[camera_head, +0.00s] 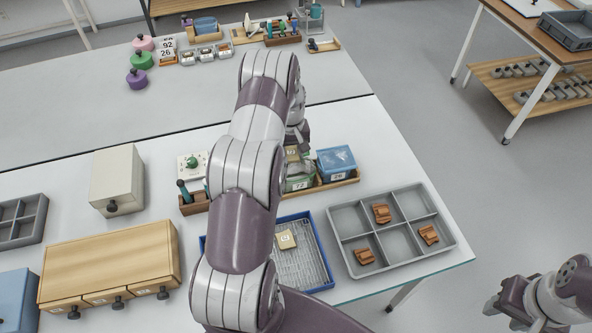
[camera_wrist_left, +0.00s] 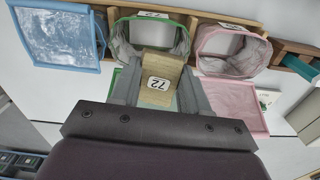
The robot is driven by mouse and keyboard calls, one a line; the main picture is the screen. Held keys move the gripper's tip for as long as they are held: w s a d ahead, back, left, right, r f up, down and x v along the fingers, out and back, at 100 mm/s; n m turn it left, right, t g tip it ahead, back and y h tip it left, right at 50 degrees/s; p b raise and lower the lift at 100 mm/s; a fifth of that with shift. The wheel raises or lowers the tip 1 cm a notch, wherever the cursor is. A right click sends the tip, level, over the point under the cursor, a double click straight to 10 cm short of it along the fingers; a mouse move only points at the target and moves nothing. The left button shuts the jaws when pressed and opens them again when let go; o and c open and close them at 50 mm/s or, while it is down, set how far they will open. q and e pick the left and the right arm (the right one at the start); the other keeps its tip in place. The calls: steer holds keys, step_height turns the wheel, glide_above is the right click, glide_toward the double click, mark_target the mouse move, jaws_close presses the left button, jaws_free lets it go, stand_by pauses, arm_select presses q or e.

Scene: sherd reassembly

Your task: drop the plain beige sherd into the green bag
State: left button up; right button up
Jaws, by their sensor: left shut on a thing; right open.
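The plain beige sherd (camera_wrist_left: 160,68), marked 72, is held between the two fingers of my left gripper (camera_wrist_left: 158,92). In the left wrist view it overlaps the near part of the open green bag (camera_wrist_left: 123,38), which has a 72 tag. In the head view the sherd (camera_head: 292,153) shows just above the green bag (camera_head: 300,185), partly hidden by my left arm. Whether the sherd is inside the bag's mouth I cannot tell. My right gripper (camera_head: 493,305) is open and empty at the lower right, off the table.
A blue bag (camera_head: 336,162) and a pink bag (camera_wrist_left: 235,50) flank the green one in a wooden rack (camera_head: 335,184). A blue-rimmed tray (camera_head: 325,265) holds another beige sherd (camera_head: 287,240). A grey divided tray (camera_head: 405,255) holds three orange-brown sherds.

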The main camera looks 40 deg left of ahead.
arm_select(q)
steer(key=shift+s, duration=0.1)
steer(key=o, duration=1.1)
steer(key=shift+o, duration=0.2)
step_height(320, 180, up, 13)
steer(key=b, duration=0.2)
steer(key=shift+f, duration=0.15)
